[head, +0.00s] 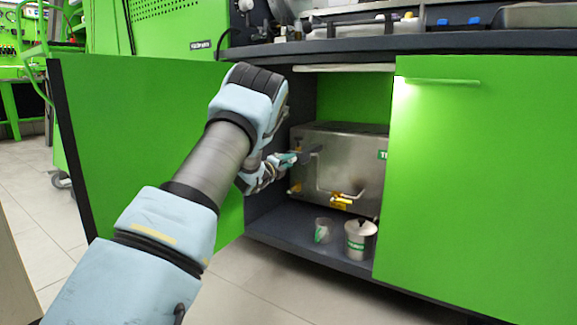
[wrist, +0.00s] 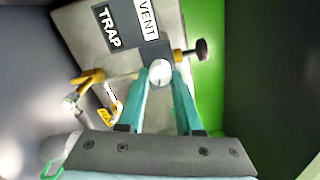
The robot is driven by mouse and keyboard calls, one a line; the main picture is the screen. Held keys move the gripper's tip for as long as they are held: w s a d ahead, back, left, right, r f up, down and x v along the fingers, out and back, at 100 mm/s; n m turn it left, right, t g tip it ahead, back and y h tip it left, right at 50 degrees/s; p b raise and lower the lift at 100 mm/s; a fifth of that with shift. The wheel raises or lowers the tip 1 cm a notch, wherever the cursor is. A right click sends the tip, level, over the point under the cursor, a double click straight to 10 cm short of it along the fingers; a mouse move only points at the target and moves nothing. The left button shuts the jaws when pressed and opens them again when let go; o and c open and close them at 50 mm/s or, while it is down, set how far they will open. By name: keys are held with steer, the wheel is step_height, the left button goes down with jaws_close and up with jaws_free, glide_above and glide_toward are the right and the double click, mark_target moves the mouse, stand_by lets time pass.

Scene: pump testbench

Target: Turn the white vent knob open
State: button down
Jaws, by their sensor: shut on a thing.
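The white vent knob (wrist: 160,72) shows in the wrist view, round and pale, just below the VENT label (wrist: 148,20). My gripper (wrist: 162,76) has its two teal fingertips at either side of the knob and is shut on it. In the head view my gripper (head: 289,160) reaches the left front of the metal trap box (head: 345,150) inside the cabinet. The knob is too small to make out there. The knob's turn angle cannot be told.
A dark knob on a brass stem (wrist: 202,50) is close right of my fingers. Yellow-handled valves (head: 341,201) sit lower on the box. A clear cup (head: 323,230) and a lidded can (head: 360,240) stand on the cabinet floor. An open green door (head: 140,150) is at left.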

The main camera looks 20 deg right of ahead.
steer(key=shift+f+m+b, duration=0.1)
steer(key=shift+m+b, duration=0.3)
steer(key=shift+m, duration=0.6)
steer(key=c, duration=0.6)
jaws_free()
steer(key=shift+p+v, duration=2.15)
steer(key=shift+v, duration=3.25)
